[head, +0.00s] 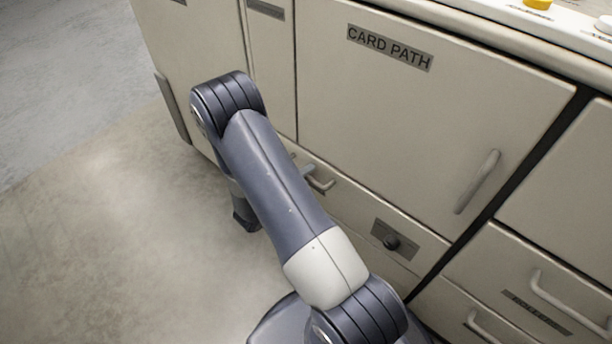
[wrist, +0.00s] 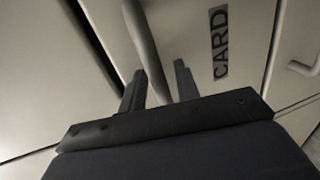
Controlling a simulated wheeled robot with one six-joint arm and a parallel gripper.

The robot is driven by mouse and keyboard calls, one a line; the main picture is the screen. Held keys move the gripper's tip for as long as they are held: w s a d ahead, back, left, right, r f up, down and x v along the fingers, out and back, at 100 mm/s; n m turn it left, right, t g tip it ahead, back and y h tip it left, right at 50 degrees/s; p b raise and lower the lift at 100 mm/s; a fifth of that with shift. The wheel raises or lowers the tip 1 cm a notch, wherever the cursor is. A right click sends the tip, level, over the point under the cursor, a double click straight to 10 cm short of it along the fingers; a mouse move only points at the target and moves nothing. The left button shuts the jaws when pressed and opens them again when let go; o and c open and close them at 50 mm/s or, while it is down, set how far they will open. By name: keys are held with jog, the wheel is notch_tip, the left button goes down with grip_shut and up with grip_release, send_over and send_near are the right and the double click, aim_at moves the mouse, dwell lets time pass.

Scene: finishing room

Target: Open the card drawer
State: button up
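The card drawer (wrist: 240,85) has a pale front with a dark-lettered CARD label in the wrist view. Its bar handle (wrist: 141,35) runs down between the two fingers of my gripper (wrist: 161,67). The fingers are apart, and the bar looks nearer the left one. I cannot tell whether either finger touches it. In the head view the drawer handle (head: 322,185) shows partly beside my forearm, below the CARD PATH door. The drawer front looks flush with the cabinet there. My forearm hides most of the gripper and the CARD label in that view.
The CARD PATH door (head: 400,120) is shut above, with a slanted handle (head: 477,182). A dark knob (head: 391,242) sits on a plate right of the drawer handle. More drawers with handles (head: 570,305) are at the lower right. The floor (head: 110,240) at left is clear.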

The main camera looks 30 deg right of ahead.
grip_shut()
jog(key=shift+a, duration=0.15)
